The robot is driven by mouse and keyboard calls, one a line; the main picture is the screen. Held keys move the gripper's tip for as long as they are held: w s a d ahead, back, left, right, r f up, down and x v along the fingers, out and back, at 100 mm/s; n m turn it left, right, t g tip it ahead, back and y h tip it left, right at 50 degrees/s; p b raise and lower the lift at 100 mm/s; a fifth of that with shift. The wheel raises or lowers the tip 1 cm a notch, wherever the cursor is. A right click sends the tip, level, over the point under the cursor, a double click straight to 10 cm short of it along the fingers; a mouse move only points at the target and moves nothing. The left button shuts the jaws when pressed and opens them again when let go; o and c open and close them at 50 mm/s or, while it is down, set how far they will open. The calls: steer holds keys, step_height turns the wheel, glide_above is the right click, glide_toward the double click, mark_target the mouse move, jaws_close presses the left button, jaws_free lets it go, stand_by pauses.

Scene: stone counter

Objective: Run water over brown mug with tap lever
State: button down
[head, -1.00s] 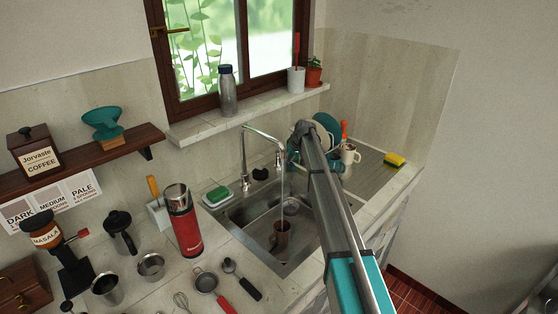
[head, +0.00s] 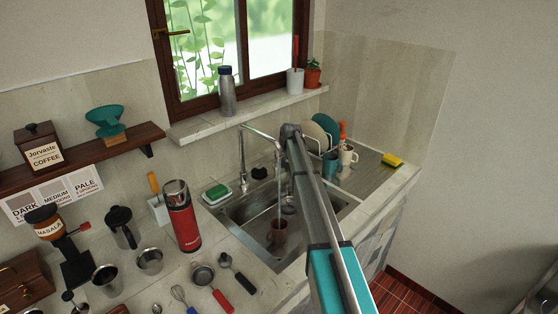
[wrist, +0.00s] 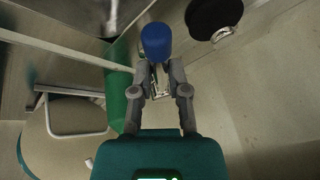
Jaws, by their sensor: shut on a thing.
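The brown mug (head: 277,231) stands in the sink basin (head: 250,213), under the end of the curved metal tap (head: 242,160). A thin pale stream of water (head: 282,200) falls from the spout to the mug. In the wrist view my gripper (wrist: 158,88) is shut on a slim metal part with a blue end, the tap lever (wrist: 157,42). In the head view my arm reaches over the right side of the sink; my wrist (head: 291,131) is beside the tap, and my fingertips and the lever are hidden.
A dish rack with plates (head: 325,128) and cups stands just right of my wrist. A yellow sponge (head: 391,160) lies on the drainboard. A red flask (head: 182,215) and several coffee tools stand left of the sink. The window sill (head: 245,117) is behind the tap.

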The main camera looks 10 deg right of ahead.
steer(key=shift+w, duration=0.2)
steer(key=c, duration=0.6)
jaws_free()
steer(key=shift+c, duration=0.2)
